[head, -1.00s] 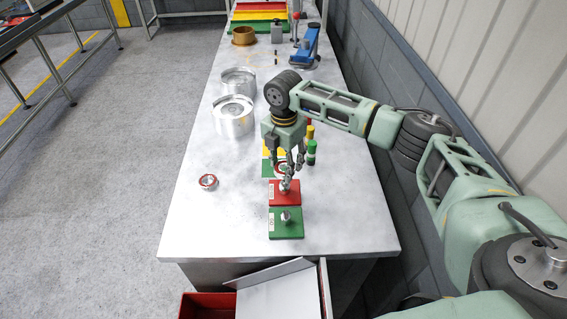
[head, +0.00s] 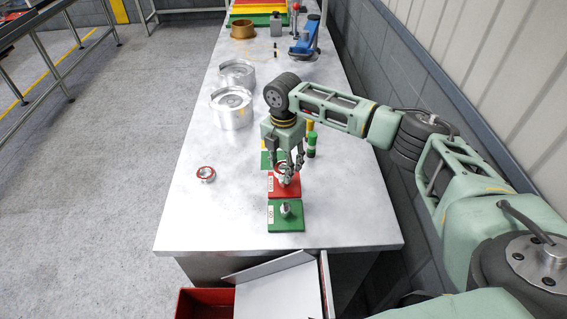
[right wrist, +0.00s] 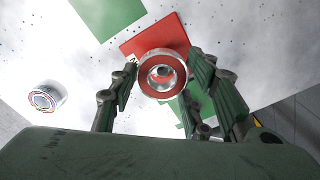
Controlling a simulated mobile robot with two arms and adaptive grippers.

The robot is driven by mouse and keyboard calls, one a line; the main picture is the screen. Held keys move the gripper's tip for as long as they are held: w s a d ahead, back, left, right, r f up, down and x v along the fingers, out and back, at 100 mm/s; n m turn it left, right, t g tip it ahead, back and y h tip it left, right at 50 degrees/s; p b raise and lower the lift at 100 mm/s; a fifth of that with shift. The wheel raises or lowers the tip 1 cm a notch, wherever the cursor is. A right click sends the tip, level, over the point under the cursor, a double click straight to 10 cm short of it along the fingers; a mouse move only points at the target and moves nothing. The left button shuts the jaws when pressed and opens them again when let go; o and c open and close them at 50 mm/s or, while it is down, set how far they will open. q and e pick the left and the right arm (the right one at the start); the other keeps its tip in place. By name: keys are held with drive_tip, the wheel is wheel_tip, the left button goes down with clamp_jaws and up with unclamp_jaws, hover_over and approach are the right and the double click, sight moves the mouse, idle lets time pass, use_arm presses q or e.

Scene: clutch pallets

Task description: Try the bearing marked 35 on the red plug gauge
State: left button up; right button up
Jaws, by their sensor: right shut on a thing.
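My right gripper (head: 286,174) is shut on a silver bearing with a red ring (right wrist: 162,73), seen face-on in the right wrist view. It holds the bearing over the red plate (head: 285,188) of the red plug gauge. The red plate also shows behind the bearing in the right wrist view (right wrist: 155,40). The gauge's plug is mostly hidden by the bearing and fingers, and I cannot tell whether the bearing touches it. Any number on the held bearing is unreadable. A second red-ringed bearing (head: 206,174) lies on the table to the left. My left gripper is out of view.
A green plug gauge (head: 286,222) stands just in front of the red one. A green and yellow post (head: 311,148) stands close behind my right gripper. Silver cylinders (head: 231,112) stand farther back left. An open red bin (head: 205,303) is below the table's front edge.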

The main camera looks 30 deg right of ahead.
drive_tip(key=shift+p, duration=0.65)
idle(0.7)
drive_tip(key=shift+f, duration=0.35)
idle(0.7)
drive_tip(key=o, duration=1.4)
drive_tip(key=shift+o, duration=0.4)
drive_tip(key=o, duration=0.5)
